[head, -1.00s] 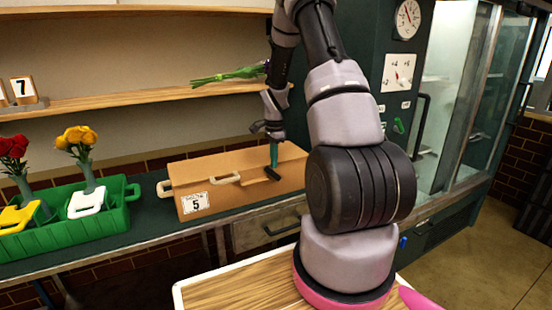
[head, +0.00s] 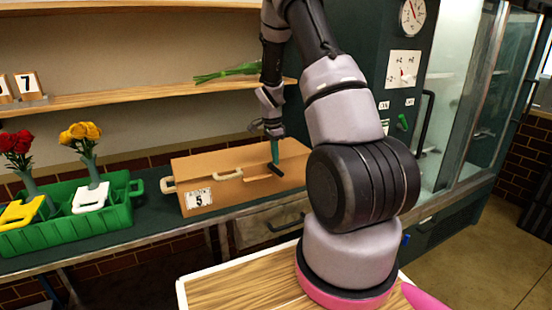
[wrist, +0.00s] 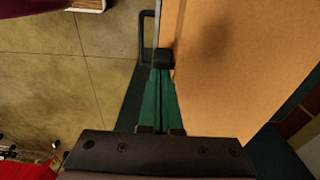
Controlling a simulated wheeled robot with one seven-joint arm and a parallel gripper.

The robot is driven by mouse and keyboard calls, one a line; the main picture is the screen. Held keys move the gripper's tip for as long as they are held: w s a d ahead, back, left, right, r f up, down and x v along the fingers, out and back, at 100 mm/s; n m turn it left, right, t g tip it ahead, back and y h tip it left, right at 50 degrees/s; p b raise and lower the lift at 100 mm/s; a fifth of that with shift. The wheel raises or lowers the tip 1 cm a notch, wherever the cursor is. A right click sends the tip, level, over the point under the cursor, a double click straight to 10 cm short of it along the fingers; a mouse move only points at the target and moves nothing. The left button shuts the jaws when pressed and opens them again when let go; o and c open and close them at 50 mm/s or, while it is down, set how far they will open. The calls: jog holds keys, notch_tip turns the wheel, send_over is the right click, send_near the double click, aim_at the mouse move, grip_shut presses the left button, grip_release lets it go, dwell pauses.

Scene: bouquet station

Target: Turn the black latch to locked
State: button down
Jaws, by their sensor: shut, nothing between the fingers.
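The black latch (head: 276,170) sits at the front top edge of the tan box (head: 236,187), right of its pale handle. In the wrist view the latch (wrist: 166,56) is a small dark block against the box's edge. My gripper (head: 274,158) points down from above with its green fingers together and nothing between them. In the wrist view the fingertips (wrist: 160,70) are right at the latch; I cannot tell whether they touch it. The fingers partly cover the latch, and its locked or unlocked setting is not readable.
The box, labelled 5, stands on a dark green counter (head: 150,215). A green crate (head: 60,232) with red and yellow flowers is at left. A shelf (head: 130,95) with green stems runs above. A drawer with a black handle (head: 285,224) is below the counter.

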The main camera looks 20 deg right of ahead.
aim_at(269, 165)
jog(key=shift+a+h, duration=0.25)
jog(key=shift+h, duration=0.05)
jog(key=shift+a+f+h, duration=0.15)
jog(key=shift+a+h, duration=0.3)
jog(key=shift+h, duration=0.35)
jog(key=shift+a+f+h, duration=0.1)
jog(key=shift+a+h, duration=0.3)
jog(key=shift+h, duration=0.4)
jog(key=h, duration=0.1)
jog(key=a+h, duration=0.1)
jog(key=h, duration=0.1)
jog(key=shift+f, duration=0.4)
jog(key=shift+a+f, duration=0.2)
jog(key=shift+a, duration=0.05)
jog(key=shift+d, duration=0.1)
